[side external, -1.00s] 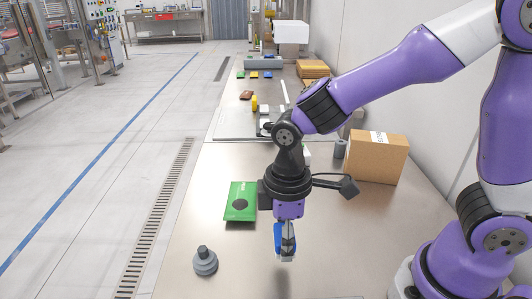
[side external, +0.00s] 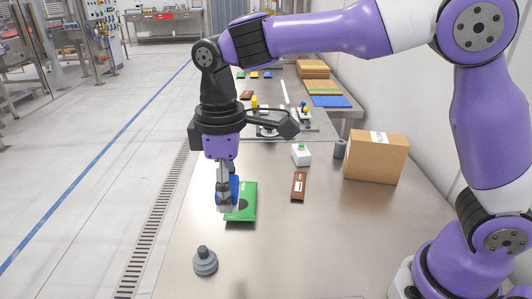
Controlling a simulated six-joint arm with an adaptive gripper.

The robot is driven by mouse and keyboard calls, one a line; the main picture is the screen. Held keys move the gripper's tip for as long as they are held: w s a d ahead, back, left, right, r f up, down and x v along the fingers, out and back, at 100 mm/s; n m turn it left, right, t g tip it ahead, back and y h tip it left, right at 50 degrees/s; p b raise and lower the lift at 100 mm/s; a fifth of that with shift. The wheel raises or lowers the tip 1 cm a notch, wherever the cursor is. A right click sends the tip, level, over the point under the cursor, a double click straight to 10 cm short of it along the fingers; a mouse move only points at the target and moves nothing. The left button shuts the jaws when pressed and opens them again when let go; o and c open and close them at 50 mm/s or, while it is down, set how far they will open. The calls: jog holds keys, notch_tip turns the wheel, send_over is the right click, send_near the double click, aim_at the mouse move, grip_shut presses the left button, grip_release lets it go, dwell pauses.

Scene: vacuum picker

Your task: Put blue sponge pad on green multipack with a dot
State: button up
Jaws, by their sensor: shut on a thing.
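The green multipack (side external: 247,202) lies flat on the steel table, left of its middle, with a dark dot partly covered by my gripper in this view. My gripper (side external: 224,205) points down over the pack's left edge. It is shut on the blue sponge pad (side external: 234,187), of which only a part shows between and behind the fingers. The pad looks held above the table; its exact height over the pack cannot be told.
A grey stepped knob-like object (side external: 205,262) stands in front. A brown bar (side external: 298,186), a white box with a green button (side external: 301,154), a grey cylinder (side external: 340,148) and a cardboard box (side external: 375,157) are to the right. The front middle of the table (side external: 300,250) is clear.

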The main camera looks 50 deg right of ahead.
jog(key=w+d, duration=0.2)
jog(key=w, duration=0.1)
send_over(241, 195)
notch_tip(241, 195, down, 7)
jog(key=shift+r, duration=0.1)
jog(key=shift+d+f, duration=0.1)
jog(key=shift+f, duration=1.9)
jog(key=shift+f, duration=0.1)
jog(key=o, duration=1)
